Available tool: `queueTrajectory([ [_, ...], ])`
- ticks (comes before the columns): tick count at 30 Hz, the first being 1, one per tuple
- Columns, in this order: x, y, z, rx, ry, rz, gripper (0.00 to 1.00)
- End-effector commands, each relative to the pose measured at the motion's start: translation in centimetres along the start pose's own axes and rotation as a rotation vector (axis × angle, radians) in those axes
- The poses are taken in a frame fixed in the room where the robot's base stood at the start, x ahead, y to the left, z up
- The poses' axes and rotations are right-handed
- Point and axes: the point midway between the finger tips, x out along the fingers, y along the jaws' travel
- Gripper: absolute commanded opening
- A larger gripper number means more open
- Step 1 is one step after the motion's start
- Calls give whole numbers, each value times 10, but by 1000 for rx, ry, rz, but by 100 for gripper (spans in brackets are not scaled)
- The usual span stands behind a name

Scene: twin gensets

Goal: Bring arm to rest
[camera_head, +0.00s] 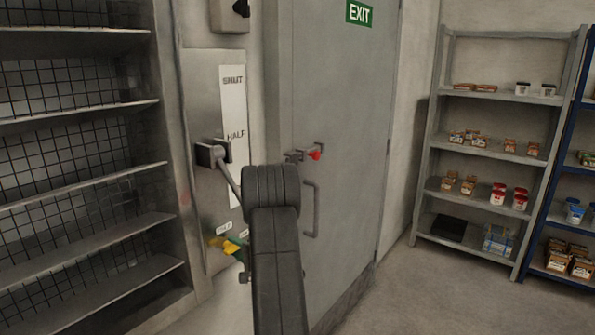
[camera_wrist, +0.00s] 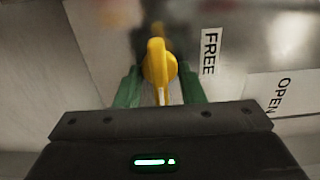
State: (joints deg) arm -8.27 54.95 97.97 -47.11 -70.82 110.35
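My gripper (camera_wrist: 160,88) has green fingers standing apart, one on each side of a yellow handle (camera_wrist: 158,62). Gaps seem to show between the handle and the fingers, so I take it as open around the handle. In the head view my gripper (camera_head: 232,246) is low by the wall panel (camera_head: 203,110), partly hidden behind my dark arm. The yellow handle also shows there (camera_head: 216,241). The panel carries a strip (camera_head: 234,105) marked SHUT and HALF. In the wrist view, labels FREE (camera_wrist: 209,52) and OPEN (camera_wrist: 283,95) lie right of the handle.
A grey lever (camera_head: 212,153) sticks out of the panel above my gripper. A grey door (camera_head: 340,120) with a red-tipped latch (camera_head: 314,155) stands right of my arm. Empty shelves (camera_head: 85,190) stand close on the left. Stocked shelves (camera_head: 480,155) are at the right; floor before them is clear.

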Motion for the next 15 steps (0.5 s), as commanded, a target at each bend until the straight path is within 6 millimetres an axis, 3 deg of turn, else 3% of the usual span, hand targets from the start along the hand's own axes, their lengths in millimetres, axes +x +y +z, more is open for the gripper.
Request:
queueTrajectory([
  [15,2,0,0,-3,1,0,35],
])
